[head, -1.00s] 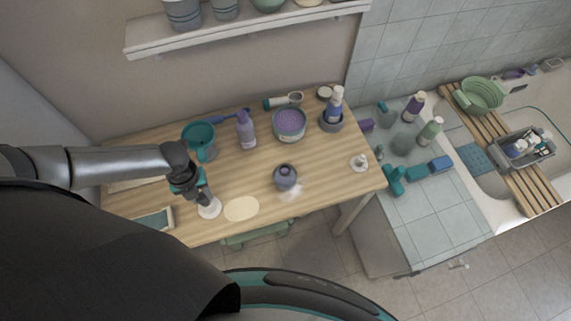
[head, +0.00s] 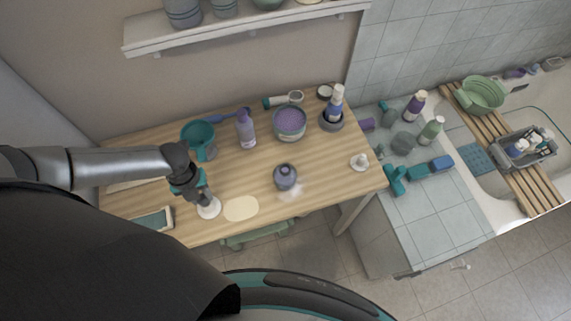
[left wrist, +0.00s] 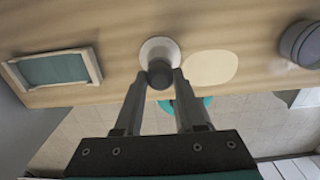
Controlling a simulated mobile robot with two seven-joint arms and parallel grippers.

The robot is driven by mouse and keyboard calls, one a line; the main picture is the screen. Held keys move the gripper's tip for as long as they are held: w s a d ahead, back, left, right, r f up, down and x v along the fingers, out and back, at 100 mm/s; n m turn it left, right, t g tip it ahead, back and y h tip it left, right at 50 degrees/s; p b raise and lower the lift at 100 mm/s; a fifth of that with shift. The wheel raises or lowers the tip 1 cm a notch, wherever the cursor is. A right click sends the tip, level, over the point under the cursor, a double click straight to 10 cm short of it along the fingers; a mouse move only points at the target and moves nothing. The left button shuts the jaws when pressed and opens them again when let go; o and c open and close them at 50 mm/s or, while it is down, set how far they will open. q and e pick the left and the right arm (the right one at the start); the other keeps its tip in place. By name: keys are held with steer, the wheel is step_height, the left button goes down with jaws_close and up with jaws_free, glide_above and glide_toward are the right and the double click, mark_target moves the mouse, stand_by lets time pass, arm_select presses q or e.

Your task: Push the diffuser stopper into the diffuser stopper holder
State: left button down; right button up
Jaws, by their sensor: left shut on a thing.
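My left gripper (head: 203,197) is at the front left of the wooden table, pointing down. In the left wrist view, its fingers (left wrist: 159,77) are shut on a small dark grey round piece, which I take as the diffuser stopper (left wrist: 159,68). A white round piece, which looks like the stopper holder (left wrist: 158,45), lies directly under it. The holder also shows in the head view (head: 210,210), partly hidden by the gripper. I cannot tell how deep the stopper sits in it. My right gripper is not in view.
A cream oval mat (head: 241,208) lies right beside the holder. A teal bowl (head: 197,133), a purple bottle (head: 246,131) and a purple-filled bowl (head: 289,124) stand behind.

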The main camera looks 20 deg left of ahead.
arm_select(q)
steer(key=shift+f+b, duration=0.5)
steer(key=shift+f, duration=0.1)
steer(key=shift+c, duration=2.1)
jaws_free()
steer(key=shift+r, duration=0.15)
steer(key=shift+r+p, duration=3.75)
steer(key=shift+r, duration=0.15)
step_height(320, 180, up, 15)
steer(key=shift+r+p, duration=0.15)
steer(key=shift+p, duration=0.2)
